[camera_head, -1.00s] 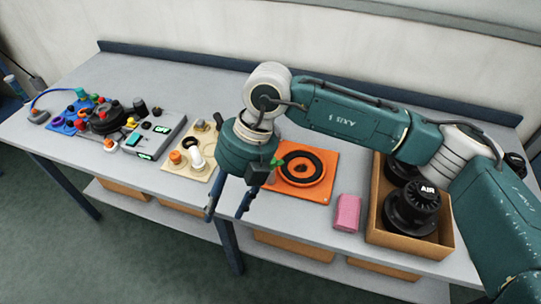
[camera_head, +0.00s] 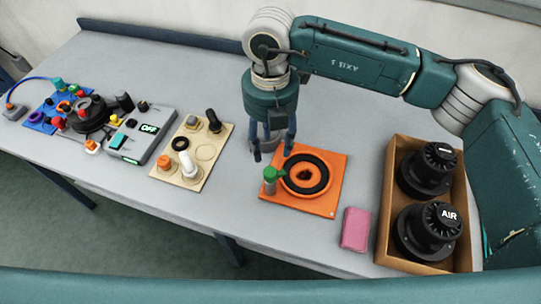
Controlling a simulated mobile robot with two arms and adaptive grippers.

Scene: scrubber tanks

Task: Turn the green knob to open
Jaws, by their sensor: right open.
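The green knob (camera_head: 273,174) sits on top of a grey post at the left edge of the orange panel (camera_head: 320,207), beside a black and orange ring (camera_head: 304,174). My right gripper (camera_head: 272,155) points down just behind and above the green knob, with its fingers apart and nothing between them. I cannot tell from this angle whether a finger touches the knob. My left gripper is out of view.
A pink sponge (camera_head: 355,229) and a cardboard box (camera_head: 391,259) with two black caps stand to the right. A beige panel (camera_head: 190,180), a grey box with an OFF display (camera_head: 141,135) and a blue panel (camera_head: 40,118) stand to the left. The table's front is bare.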

